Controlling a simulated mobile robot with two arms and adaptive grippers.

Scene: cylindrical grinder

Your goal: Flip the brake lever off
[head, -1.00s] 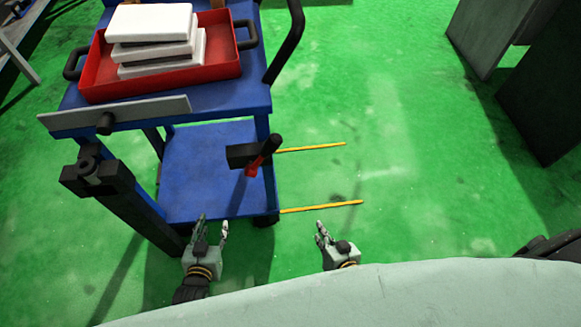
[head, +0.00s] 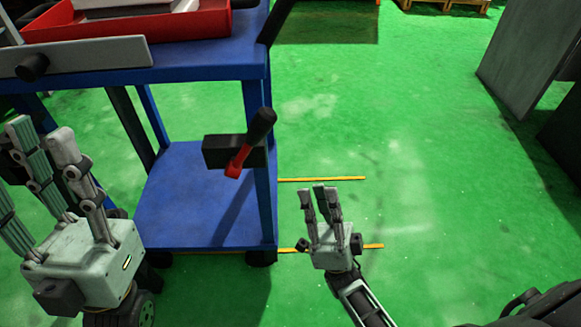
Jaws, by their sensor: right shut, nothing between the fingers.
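The brake lever (head: 240,158) has a red arm and a black grip (head: 262,125). It is mounted on a black block (head: 216,152) at the leg of the blue cart (head: 190,66). The grip points up and to the right. Neither gripper touches the lever.
The cart carries a red tray (head: 130,27) on top and has a blue lower shelf (head: 200,200). Yellow strips (head: 325,179) lie on the green floor right of the cart. Grey panels (head: 525,60) stand at the upper right. The floor between is open.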

